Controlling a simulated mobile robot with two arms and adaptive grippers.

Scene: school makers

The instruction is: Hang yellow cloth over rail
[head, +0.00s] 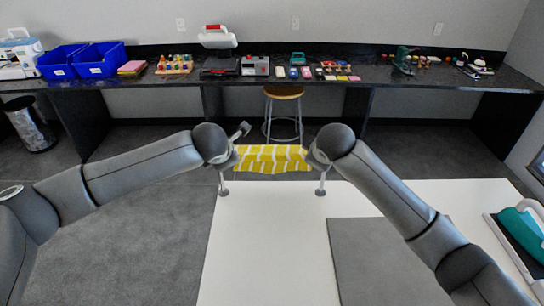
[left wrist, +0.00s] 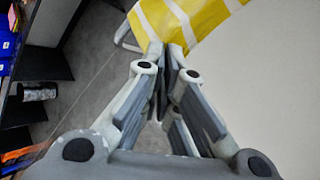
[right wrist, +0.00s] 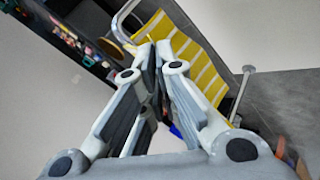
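The yellow cloth (head: 272,158) with white markings is stretched between my two grippers above the far edge of the white table. My left gripper (head: 237,157) is shut at the cloth's left end; the cloth also shows at its fingertips in the left wrist view (left wrist: 185,20). My right gripper (head: 308,157) is shut at the right end, with the cloth beside its fingertips in the right wrist view (right wrist: 195,62).
The white table (head: 265,250) carries a grey mat (head: 380,260) and a teal-and-white device (head: 522,235) at right. A stool (head: 284,92) stands behind. The dark back counter (head: 340,78) holds blue bins (head: 98,60) and several tools. Much of the table's left part is clear.

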